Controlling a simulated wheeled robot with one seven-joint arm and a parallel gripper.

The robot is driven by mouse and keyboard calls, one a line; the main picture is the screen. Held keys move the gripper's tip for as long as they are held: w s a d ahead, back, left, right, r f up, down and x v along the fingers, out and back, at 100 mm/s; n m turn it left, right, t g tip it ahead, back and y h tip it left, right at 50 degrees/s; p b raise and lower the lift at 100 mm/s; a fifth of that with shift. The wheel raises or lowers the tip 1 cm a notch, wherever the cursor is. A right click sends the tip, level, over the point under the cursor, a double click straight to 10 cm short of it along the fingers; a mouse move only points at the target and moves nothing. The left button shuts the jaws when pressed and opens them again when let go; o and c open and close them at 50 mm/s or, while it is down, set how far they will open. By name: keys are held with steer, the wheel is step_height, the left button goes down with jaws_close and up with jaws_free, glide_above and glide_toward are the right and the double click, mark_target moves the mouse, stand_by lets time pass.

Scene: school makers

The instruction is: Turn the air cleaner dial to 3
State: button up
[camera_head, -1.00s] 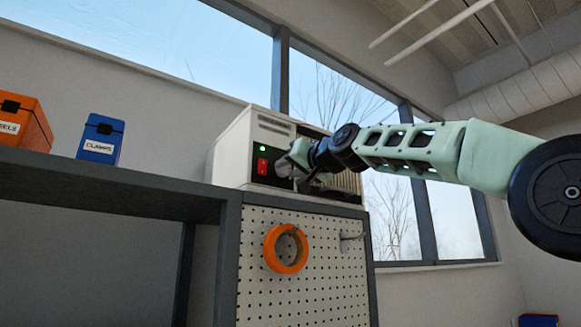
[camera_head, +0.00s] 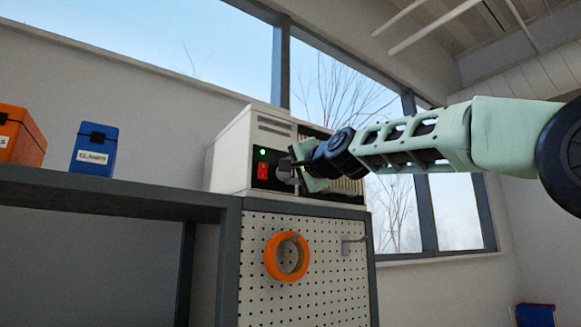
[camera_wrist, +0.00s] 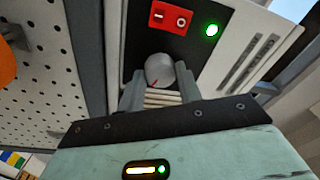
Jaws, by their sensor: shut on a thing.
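The air cleaner (camera_head: 228,158) is a white box on top of the shelf unit, with a black control panel. In the head view my gripper (camera_head: 294,172) is at the panel's right part and largely hides the dial. A red switch (camera_wrist: 171,18) and a lit green lamp (camera_wrist: 212,30) are beside the dial. No dial numbers are readable.
A pegboard (camera_head: 335,285) with an orange ring (camera_head: 270,258) and a hook is below the air cleaner. A blue box (camera_head: 82,158) labelled CLAMPS and an orange box (camera_head: 30,140) stand on the shelf (camera_head: 150,191) to the left. Windows are behind.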

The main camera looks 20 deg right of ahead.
stand_by(0.4)
steer(key=o, duration=1)
steer(key=shift+s, duration=0.1)
steer(key=shift+b+v, duration=4.75)
steer(key=shift+v, duration=3.9)
